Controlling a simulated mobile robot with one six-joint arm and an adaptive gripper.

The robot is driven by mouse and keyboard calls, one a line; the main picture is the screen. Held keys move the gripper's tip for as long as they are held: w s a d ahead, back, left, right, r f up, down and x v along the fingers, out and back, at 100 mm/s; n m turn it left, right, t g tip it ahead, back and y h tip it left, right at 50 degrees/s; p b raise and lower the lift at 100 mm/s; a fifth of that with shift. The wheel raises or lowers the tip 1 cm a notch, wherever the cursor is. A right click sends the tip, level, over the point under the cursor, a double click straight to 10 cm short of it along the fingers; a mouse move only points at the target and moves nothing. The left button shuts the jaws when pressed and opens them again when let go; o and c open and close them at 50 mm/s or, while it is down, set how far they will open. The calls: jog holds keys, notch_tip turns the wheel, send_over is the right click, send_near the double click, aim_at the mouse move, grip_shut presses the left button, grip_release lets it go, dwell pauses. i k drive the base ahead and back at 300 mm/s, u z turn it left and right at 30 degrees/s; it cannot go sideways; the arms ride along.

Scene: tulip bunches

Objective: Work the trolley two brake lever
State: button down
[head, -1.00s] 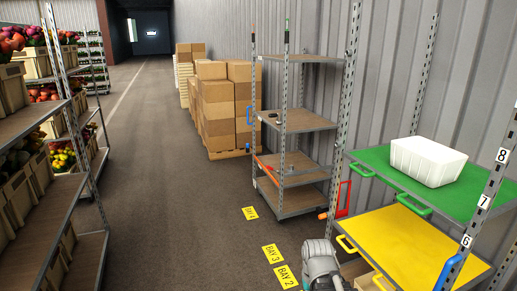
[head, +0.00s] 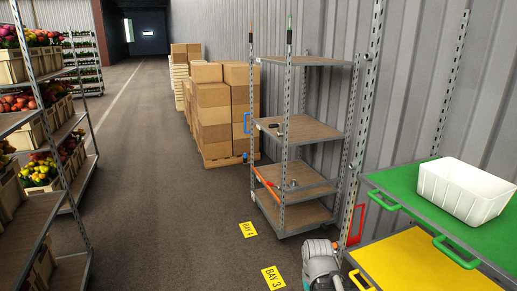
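A grey trolley (head: 300,128) with brown shelves stands against the wall by the BAY 4 floor label. An orange bar (head: 264,180) runs along its lower left side, and a blue loop handle (head: 247,123) and a small blue knob (head: 245,157) show at its left. A nearer trolley at the right has a green shelf (head: 408,195) and a yellow shelf (head: 425,265), with a red loop frame (head: 355,225) at its left post. I cannot tell which trolley is number two or which part is its brake lever. A grey joint of my arm shows at the bottom; my gripper is not visible.
A white crate (head: 465,190) sits on the green shelf. Stacked cardboard boxes (head: 213,115) stand behind the grey trolley. Flower racks (head: 62,130) line the left. The dark aisle floor (head: 150,190) between is clear. The BAY 3 label (head: 273,277) lies near the bottom.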

aim_at(267, 183)
jog(key=i, duration=2.1)
jog(key=u, duration=0.1)
